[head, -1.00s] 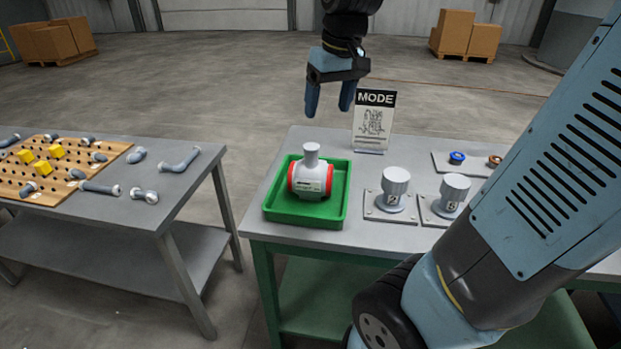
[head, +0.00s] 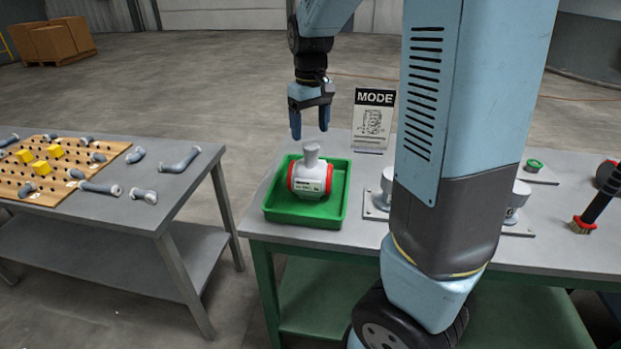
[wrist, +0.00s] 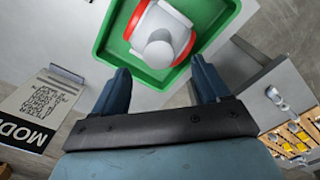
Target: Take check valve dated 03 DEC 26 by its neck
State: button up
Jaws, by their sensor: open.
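The check valve (head: 311,178) is a white body with red end rings and a grey neck (head: 312,155) on top. It lies in the green tray (head: 275,212) on the green-legged bench, neck up. Its date text is too small to read. My gripper (head: 310,132) is open and empty, just above and behind the neck in the head view. In the wrist view the valve (wrist: 165,20) and its round neck top (wrist: 159,54) lie ahead, between the lines of my open fingers (wrist: 162,85). The fingers do not appear to touch the valve.
A MODE sign (head: 373,118) stands behind the tray, left of my arm. Flanged grey fittings on plates are partly hidden behind my arm. A brush (head: 590,215) lies at right. The left table holds a pegboard (head: 60,172) with pipe pieces; a floor gap separates the tables.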

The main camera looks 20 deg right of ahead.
aim_at(311, 145)
jog(key=shift+d+f, duration=0.1)
jog(key=shift+f, duration=3.95)
jog(key=shift+c, duration=0.3)
jog(key=c, duration=1)
jog(key=shift+c, duration=0.7)
jog(key=shift+r, duration=0.2)
